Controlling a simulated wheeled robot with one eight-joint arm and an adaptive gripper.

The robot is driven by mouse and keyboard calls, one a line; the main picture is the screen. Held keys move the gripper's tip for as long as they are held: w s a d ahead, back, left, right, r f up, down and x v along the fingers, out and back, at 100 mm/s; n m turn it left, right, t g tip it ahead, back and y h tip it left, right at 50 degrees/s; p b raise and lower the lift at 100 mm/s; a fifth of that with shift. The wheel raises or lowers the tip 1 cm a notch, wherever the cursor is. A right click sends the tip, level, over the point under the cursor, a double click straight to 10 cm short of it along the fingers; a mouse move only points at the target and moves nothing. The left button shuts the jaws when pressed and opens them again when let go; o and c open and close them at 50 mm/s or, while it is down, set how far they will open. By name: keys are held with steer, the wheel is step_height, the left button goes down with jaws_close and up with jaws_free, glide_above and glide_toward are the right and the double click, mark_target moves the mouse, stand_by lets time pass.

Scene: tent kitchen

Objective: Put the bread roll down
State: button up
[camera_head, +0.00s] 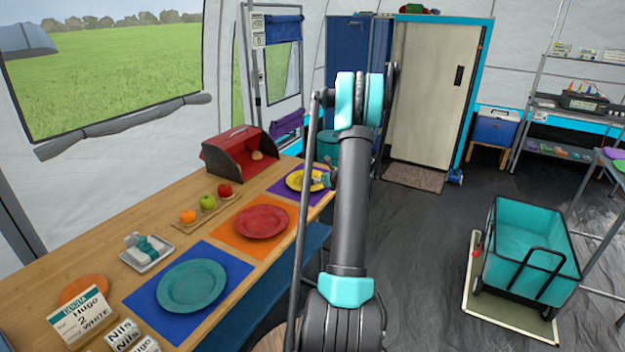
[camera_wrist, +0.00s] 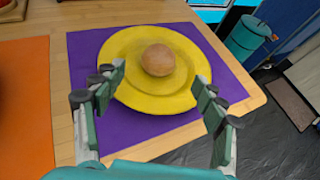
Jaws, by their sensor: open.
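A round brown bread roll (camera_wrist: 158,60) rests on the yellow plate (camera_wrist: 140,95), a little behind its middle in the wrist view. The plate lies on a purple mat (camera_wrist: 85,60) and also shows in the head view (camera_head: 296,184), partly hidden by my gripper. My gripper (camera_wrist: 159,78) is open and empty. Its fingers are spread to the left and right over the near part of the plate, with the roll beyond the fingertips and apart from them. In the head view my gripper (camera_head: 328,176) is small, and I cannot make out the roll there.
A red bread box (camera_head: 228,148) with another roll inside stands behind the plates. A red plate (camera_head: 262,222) on an orange mat and a teal plate (camera_head: 191,287) on a blue mat lie nearer. A board with fruit (camera_head: 208,208) sits beside them.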

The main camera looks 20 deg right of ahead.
steer(key=shift+v, duration=0.9)
steer(key=shift+s+a+r, duration=0.2)
steer(key=shift+a, duration=0.05)
steer(key=s+a+r+n+g, duration=0.2)
steer(key=s+a+r+n, duration=0.1)
steer(key=s+a+n, duration=0.7)
steer(key=s+a+r+n+g, duration=0.3)
steer(key=s+a+n, duration=0.5)
steer(key=a, duration=0.3)
steer(key=s+a+f+n+g+h, duration=0.1)
steer(key=s+a+f+n, duration=0.1)
steer(key=s+n, duration=0.6)
steer(key=s+a+f+n+g+h, duration=0.1)
steer(key=s+n, duration=0.7)
steer(key=s, duration=0.8)
steer(key=shift+s+a+f+g, duration=0.35)
steer(key=shift+a+g, duration=0.35)
steer(key=shift+a, duration=0.45)
steer(key=shift+w, duration=0.15)
steer(key=shift+c, duration=0.3)
